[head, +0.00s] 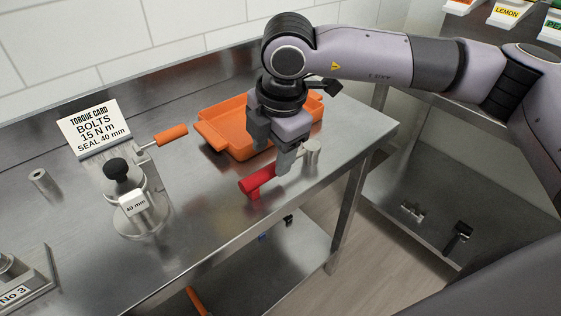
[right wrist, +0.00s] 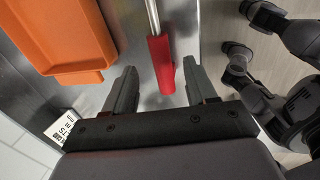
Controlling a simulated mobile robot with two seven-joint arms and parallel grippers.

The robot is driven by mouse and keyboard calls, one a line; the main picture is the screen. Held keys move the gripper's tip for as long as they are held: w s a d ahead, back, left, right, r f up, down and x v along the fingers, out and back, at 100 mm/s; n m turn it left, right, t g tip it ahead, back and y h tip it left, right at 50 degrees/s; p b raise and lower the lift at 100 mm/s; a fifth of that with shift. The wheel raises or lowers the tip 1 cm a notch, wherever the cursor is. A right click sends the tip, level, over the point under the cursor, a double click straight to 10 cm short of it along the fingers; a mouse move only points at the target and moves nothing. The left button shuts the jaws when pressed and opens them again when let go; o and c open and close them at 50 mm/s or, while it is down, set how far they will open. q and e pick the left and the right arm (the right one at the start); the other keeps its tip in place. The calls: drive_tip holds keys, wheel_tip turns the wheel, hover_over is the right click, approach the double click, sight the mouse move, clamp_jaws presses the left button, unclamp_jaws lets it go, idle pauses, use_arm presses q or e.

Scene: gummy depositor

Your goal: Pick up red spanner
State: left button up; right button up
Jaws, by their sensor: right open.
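The red spanner (head: 257,181) lies near the front edge of the steel table, its red handle to the left and its grey head toward the right. In the right wrist view its red handle (right wrist: 162,66) points toward my gripper, with the silver shaft beyond. My right gripper (head: 287,166) is open and points down over the spanner. In the right wrist view the handle's end lies between the two fingers, with gaps on both sides. The fingers partly hide the spanner's middle in the head view. My left gripper is not in view.
An orange tray (head: 222,145) stands just behind the right gripper. A lower shelf (head: 262,262) lies below the table's front edge.

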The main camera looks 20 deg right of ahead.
sight(270, 167)
drive_tip(key=f, duration=0.2)
drive_tip(key=f+p, duration=0.1)
drive_tip(key=f, duration=0.1)
drive_tip(key=w+f, duration=0.1)
drive_tip(key=f, duration=0.1)
drive_tip(key=shift+a, duration=0.1)
drive_tip(key=shift+r, duration=0.1)
clamp_jaws()
